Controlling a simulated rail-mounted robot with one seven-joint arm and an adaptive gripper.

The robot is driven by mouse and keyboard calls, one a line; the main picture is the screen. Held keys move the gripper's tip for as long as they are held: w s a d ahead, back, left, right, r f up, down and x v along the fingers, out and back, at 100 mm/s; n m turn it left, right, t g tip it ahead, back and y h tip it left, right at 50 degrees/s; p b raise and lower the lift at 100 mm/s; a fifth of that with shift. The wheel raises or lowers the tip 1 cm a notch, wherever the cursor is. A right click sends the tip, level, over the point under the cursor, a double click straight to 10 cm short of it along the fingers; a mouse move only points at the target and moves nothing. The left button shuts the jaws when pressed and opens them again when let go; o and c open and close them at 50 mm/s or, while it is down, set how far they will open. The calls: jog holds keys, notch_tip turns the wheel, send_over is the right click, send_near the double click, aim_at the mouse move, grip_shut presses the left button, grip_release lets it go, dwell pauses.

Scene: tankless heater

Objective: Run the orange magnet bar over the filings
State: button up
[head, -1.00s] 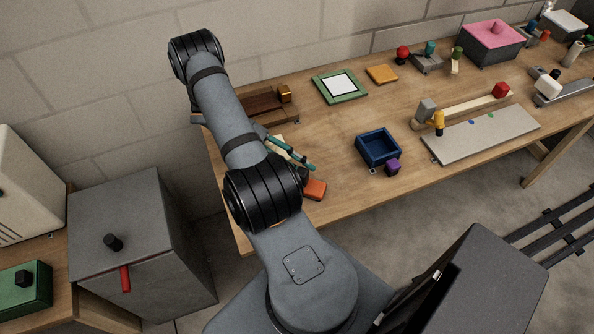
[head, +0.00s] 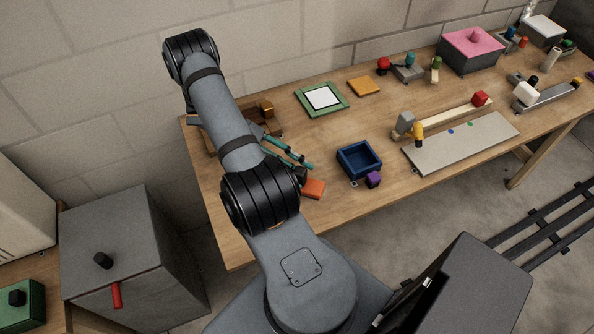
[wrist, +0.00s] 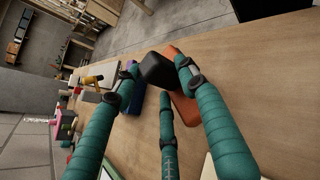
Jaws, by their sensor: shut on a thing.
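The orange magnet bar (head: 313,188) is low over the near left part of the table in the head view, with a dark block at its end. In the wrist view the orange bar (wrist: 183,104) lies by the right finger, and the black block (wrist: 157,70), seemingly its handle, sits between the fingertips. My gripper (head: 303,171) has teal fingers and is shut on the black part; the wrist view also shows my gripper (wrist: 156,66). I cannot tell whether the bar touches the table. I cannot make out any filings.
A blue tray (head: 344,161) and a purple cube (head: 373,180) are close to the bar's right. A green-framed white panel (head: 337,107) lies farther back. A grey board (head: 465,147) lies right. Bare table separates the bar from the front edge.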

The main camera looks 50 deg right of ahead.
aim_at(300, 167)
jog(key=shift+r+p, duration=1)
jog(key=shift+r, duration=0.5)
